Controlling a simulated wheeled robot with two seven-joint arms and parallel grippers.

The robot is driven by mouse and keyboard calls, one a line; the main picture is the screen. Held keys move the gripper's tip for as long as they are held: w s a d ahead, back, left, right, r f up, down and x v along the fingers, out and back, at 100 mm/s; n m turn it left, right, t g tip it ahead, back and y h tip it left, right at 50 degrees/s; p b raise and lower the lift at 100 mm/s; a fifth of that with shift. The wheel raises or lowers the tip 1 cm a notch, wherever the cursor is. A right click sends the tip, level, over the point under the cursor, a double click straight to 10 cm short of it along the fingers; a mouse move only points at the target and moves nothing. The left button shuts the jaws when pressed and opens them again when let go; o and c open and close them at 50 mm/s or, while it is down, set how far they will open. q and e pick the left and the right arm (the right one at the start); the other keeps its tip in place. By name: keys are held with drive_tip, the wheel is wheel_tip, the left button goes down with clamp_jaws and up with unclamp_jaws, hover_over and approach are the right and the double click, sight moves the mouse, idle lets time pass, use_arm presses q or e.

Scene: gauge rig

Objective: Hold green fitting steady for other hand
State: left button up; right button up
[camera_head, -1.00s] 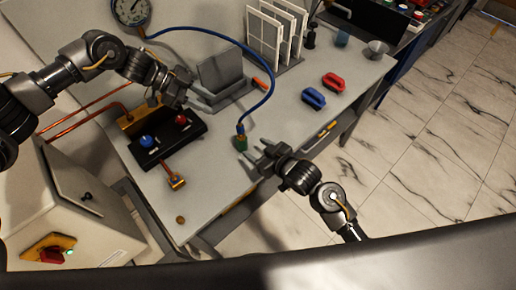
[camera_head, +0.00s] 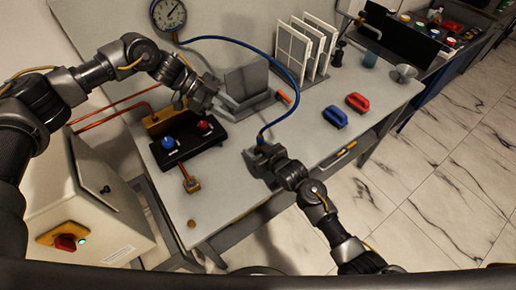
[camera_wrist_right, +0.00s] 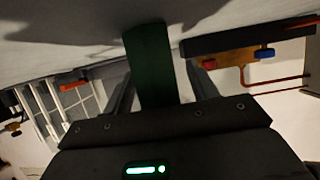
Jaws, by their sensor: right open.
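The green fitting (camera_wrist_right: 152,65) stands between the two fingers of my right gripper (camera_head: 254,154) in the wrist view, with gaps showing on both sides. The gripper is open around it. In the head view the fitting is mostly hidden by that gripper, at the lower end of the blue hose (camera_head: 292,90). The hose arches back to the round gauge (camera_head: 170,14). My left gripper (camera_head: 208,100) hangs above the black valve block, close to the red knob (camera_head: 204,126). Its jaw opening is not clear.
The black block (camera_head: 190,145) also carries a blue knob (camera_head: 168,142). A grey stand (camera_head: 246,84) and a rack of white panels (camera_head: 300,48) are behind. Red (camera_head: 357,102) and blue (camera_head: 334,117) handled pieces lie to the right.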

drive_tip(key=c, duration=1.2)
drive_tip(key=shift+c, duration=0.2)
idle(0.4)
